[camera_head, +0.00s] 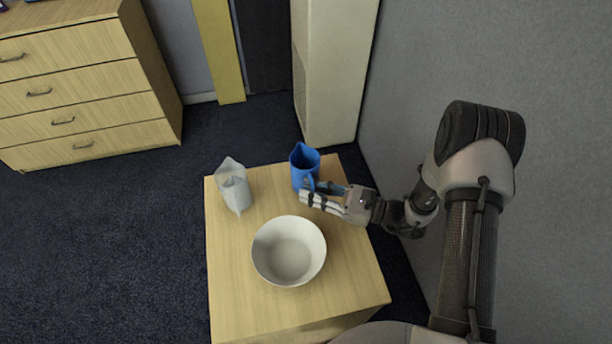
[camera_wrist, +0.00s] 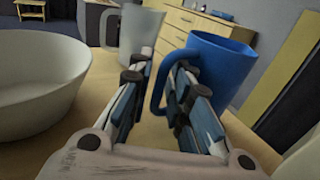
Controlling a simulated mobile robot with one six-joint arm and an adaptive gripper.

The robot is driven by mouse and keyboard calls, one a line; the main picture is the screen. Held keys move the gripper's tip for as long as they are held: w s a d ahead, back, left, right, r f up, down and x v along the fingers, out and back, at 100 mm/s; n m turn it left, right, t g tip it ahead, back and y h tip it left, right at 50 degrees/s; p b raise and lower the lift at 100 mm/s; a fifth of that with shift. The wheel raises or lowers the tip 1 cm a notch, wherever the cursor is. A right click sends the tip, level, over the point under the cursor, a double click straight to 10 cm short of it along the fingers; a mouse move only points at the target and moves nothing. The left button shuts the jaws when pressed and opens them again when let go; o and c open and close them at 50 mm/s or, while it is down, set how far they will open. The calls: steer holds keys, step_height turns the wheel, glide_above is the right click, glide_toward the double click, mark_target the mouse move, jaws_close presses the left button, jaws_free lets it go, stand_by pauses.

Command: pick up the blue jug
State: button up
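The blue jug (camera_head: 304,166) stands upright at the back right of the small wooden table. It fills the right half of the wrist view (camera_wrist: 218,65), with its handle (camera_wrist: 157,88) toward my gripper. My gripper (camera_head: 316,193) is at the jug's near side, low over the table. In the wrist view my gripper (camera_wrist: 160,68) has its two fingers apart, with the handle showing between them. The right finger overlaps the handle's loop; I cannot tell whether it touches the handle.
A white bowl (camera_head: 289,273) sits at the table's middle, close to my gripper. A pale translucent jug (camera_head: 234,187) stands at the back left. The table's (camera_head: 350,285) front right is clear. A grey wall (camera_head: 420,50) and a white cabinet (camera_head: 334,70) stand beyond.

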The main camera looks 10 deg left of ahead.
jaws_close()
stand_by(0.4)
steer(key=shift+r, duration=0.2)
